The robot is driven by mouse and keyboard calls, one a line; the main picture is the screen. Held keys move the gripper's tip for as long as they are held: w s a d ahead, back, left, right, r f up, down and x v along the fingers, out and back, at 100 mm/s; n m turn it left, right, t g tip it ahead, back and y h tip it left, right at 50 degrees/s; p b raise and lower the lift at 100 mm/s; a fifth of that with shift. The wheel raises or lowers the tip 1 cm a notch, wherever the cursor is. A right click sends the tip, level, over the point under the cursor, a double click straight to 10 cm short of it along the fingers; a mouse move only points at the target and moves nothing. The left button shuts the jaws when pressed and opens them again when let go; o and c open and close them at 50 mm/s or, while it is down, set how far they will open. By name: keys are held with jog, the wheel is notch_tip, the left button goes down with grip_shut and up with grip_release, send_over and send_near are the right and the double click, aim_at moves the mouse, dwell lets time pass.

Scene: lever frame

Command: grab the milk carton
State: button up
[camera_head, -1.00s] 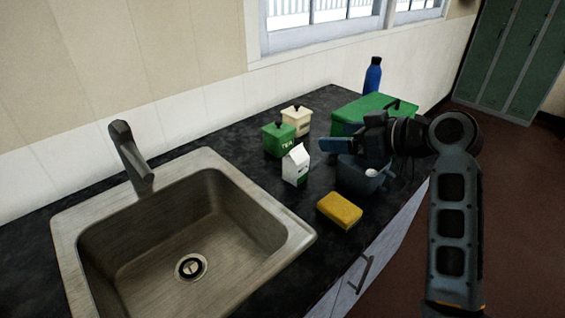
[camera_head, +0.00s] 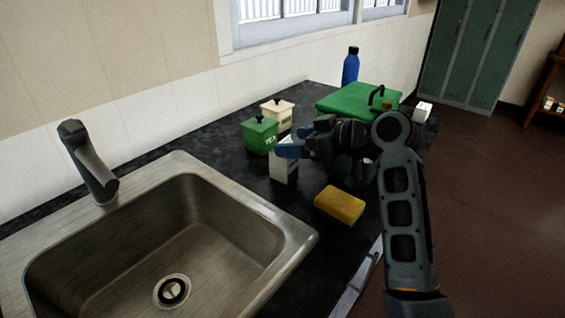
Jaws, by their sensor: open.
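The white milk carton (camera_head: 284,173) stands upright on the dark counter, just in front of the green tea canister. My gripper (camera_head: 289,148) is open, with its blue fingers at the carton's upper part in the picture. The fingers and wrist cover much of the carton's top and right side. I cannot tell whether the fingers are around the carton or only in front of it, nor whether they touch it.
A green tea canister (camera_head: 260,135) and a cream canister (camera_head: 278,113) stand behind the carton. A yellow sponge (camera_head: 339,205) lies in front, right of the sink (camera_head: 296,246). A green box (camera_head: 352,101) and a blue bottle (camera_head: 351,67) are farther back. My arm hides the counter's right part.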

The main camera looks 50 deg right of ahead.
aim_at(285, 141)
jog(key=x, duration=0.5)
jog(key=shift+w+a+r+p, duration=0.15)
jog(key=shift+a+p, duration=0.1)
jog(key=shift+p, duration=0.15)
jog(key=c, duration=1.1)
